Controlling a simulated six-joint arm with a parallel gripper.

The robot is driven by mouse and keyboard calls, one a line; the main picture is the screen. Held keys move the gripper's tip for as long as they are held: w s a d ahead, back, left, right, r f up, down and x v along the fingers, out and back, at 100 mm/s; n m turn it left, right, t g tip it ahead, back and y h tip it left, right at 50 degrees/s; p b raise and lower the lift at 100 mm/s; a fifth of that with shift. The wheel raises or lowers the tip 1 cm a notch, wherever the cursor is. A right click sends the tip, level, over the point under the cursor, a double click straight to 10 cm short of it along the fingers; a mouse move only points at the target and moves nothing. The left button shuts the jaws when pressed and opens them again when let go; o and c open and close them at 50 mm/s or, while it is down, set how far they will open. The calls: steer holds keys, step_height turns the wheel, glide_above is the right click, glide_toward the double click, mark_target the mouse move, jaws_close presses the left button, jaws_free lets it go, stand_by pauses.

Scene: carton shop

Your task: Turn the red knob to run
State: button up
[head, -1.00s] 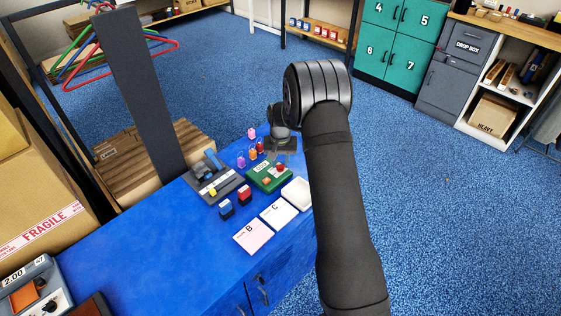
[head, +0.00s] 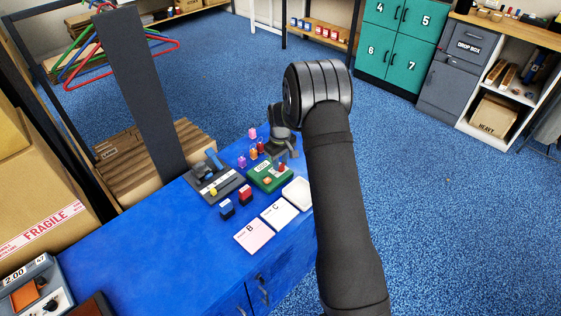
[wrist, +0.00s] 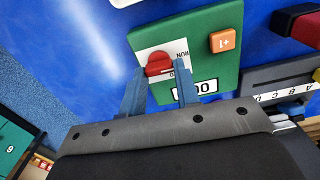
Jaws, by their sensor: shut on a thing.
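The red knob (wrist: 158,64) sits on a white plate with a RUN mark, on a green panel (wrist: 200,45) that also shows in the head view (head: 262,180). The word RUN is printed right beside the knob, and another mark below it is partly cut off by a finger. My gripper (wrist: 160,76) is shut on the knob, with one blue-grey finger on each side. In the head view my gripper (head: 284,148) is over the far right part of the panel. I cannot tell which way the knob points.
An orange +1 button (wrist: 223,41) and a counter window (wrist: 196,87) are on the same panel. A grey lever panel (head: 215,184) stands to the left, with small coloured padlocks behind.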

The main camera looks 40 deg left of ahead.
steer(key=shift+n, duration=0.3)
steer(key=o, duration=1)
steer(key=shift+r, duration=0.1)
step_height(320, 180, up, 17)
steer(key=shift+r, duration=0.15)
step_height(320, 180, down, 18)
steer(key=shift+r, duration=0.25)
stand_by(0.4)
